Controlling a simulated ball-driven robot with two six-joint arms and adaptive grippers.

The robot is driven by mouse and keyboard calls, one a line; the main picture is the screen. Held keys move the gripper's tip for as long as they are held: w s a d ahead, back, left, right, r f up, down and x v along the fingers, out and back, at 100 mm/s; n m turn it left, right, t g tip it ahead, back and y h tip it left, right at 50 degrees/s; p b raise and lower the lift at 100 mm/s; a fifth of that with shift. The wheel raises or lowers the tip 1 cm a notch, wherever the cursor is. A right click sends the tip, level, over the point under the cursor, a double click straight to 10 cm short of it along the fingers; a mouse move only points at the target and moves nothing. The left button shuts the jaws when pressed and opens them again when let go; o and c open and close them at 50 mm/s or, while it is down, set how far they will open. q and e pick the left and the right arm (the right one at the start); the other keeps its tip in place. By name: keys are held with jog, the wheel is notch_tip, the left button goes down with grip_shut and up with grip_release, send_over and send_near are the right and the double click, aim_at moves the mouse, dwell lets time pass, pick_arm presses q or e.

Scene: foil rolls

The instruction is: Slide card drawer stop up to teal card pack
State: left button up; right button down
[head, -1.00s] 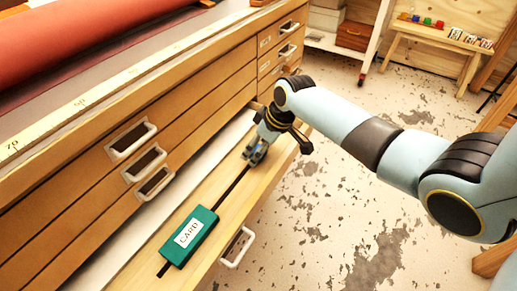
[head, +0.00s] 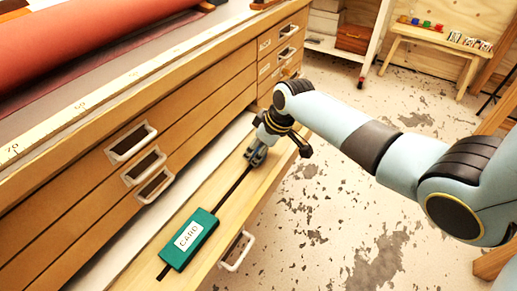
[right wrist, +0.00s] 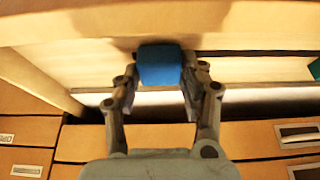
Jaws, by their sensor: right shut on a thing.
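The teal card pack (head: 190,240), with a white label, lies across a dark slot (head: 238,181) in the open drawer. A corner of the pack (right wrist: 314,68) shows at the right edge of the right wrist view. The stop, a blue block (right wrist: 160,66), is at the slot's far end, apart from the pack. My right gripper (head: 257,158) is low over the slot, shut on the blue stop; in the right wrist view its fingers (right wrist: 160,84) are on both sides of it. In the head view the gripper mostly hides the stop. My left gripper is not in view.
The wooden cabinet (head: 90,190) with closed drawers and handles stands along the left, a red roll (head: 100,40) on its top. The slot between gripper and pack is clear. A small bench (head: 440,42) stands at the back right on open floor.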

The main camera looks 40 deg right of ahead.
jog(key=s+a+p, duration=0.1)
jog(key=a+p, duration=0.1)
jog(key=a, duration=0.2)
jog(key=s+a+p, duration=0.2)
jog(key=a, duration=0.2)
jog(key=s+a+p, duration=0.2)
jog(key=a, duration=0.2)
jog(key=shift+r, duration=0.1)
jog(key=shift+s+a, duration=0.1)
jog(key=shift+a, duration=0.15)
jog(key=c, duration=0.7)
grip_release()
jog(key=v, duration=1.1)
jog(key=shift+s+r, duration=0.15)
jog(key=shift+r, duration=0.25)
